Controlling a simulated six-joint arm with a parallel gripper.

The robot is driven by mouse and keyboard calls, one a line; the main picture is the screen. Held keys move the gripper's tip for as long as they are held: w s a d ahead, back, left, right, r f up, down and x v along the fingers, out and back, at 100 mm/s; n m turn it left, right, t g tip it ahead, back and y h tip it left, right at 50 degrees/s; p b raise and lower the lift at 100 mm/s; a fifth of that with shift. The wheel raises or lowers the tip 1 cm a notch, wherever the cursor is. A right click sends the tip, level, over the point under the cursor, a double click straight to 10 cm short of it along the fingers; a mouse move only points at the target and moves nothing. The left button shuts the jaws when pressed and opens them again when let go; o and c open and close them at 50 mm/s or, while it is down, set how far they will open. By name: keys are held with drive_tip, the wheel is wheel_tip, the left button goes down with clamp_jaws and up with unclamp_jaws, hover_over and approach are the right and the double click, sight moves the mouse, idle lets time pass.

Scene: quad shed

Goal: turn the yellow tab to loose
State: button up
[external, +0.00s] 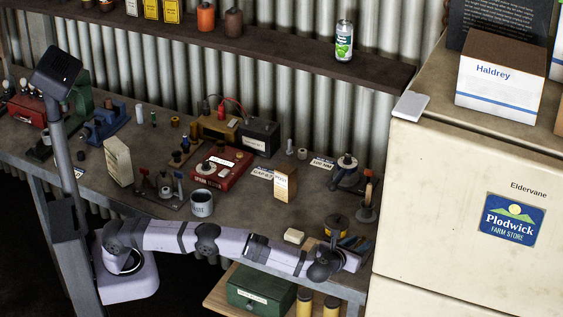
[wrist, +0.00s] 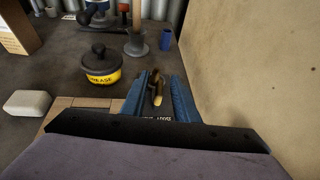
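The yellow tab (wrist: 157,99) is a small yellow-tipped piece on a dark brass-coloured fitting, low in the middle of the wrist view. A label with partly hidden lettering (wrist: 157,119) lies just below it; I cannot read which way the tab points on it. My gripper (wrist: 160,92) has two blue fingers, one on each side of the tab, with visible gaps between them and it. It is open and holds nothing. In the external view my gripper (external: 356,243) is at the bench's front right corner, and the tab cannot be made out there.
A yellow grease tin (wrist: 100,68) with a dark knobbed lid stands left of my gripper. A pale block (wrist: 28,103) lies further left. The cream fridge (external: 465,200) rises close on the right. A blue cylinder (wrist: 166,39) and a grey funnel-shaped stand (wrist: 137,44) are beyond the fingers.

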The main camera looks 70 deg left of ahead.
drive_tip(key=shift+b+v, duration=1)
drive_tip(key=shift+v, duration=2.65)
